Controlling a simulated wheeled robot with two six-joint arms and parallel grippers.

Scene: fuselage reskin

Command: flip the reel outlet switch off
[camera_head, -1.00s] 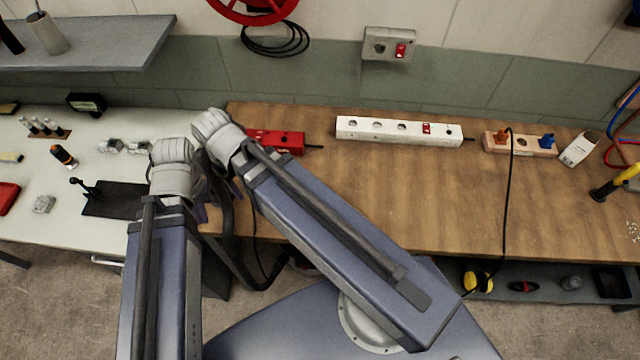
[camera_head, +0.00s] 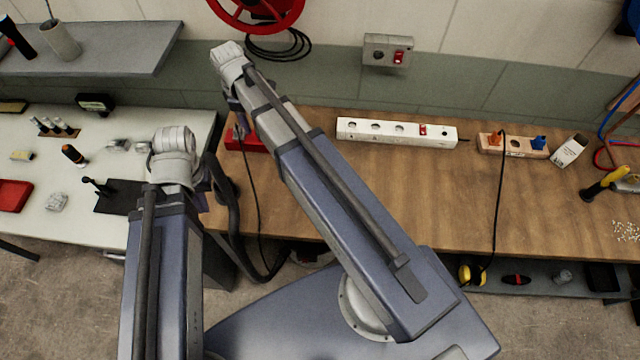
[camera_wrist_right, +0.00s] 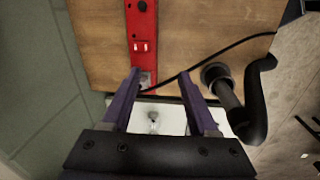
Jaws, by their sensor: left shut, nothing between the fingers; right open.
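A grey wall outlet (camera_head: 375,50) with a red switch (camera_head: 398,57) is on the wall to the right of the red reel (camera_head: 257,10). I cannot tell which way the switch is set. My right gripper (camera_head: 238,100) points down near the table's left end, well left of the outlet and below the reel. In the right wrist view its fingers (camera_wrist_right: 160,77) are open and empty, close to a red strip (camera_wrist_right: 135,18) with its own red switch (camera_wrist_right: 140,47). My left gripper (camera_head: 201,200) is shut and empty beside the white table, mostly hidden by its wrist.
A white power strip (camera_head: 380,132) and a wooden socket block (camera_head: 512,146) lie on the wooden table (camera_head: 420,190). The red strip also shows in the head view (camera_head: 246,143), partly behind my right arm. A grey shelf (camera_head: 120,52) juts out at upper left. The table's middle is clear.

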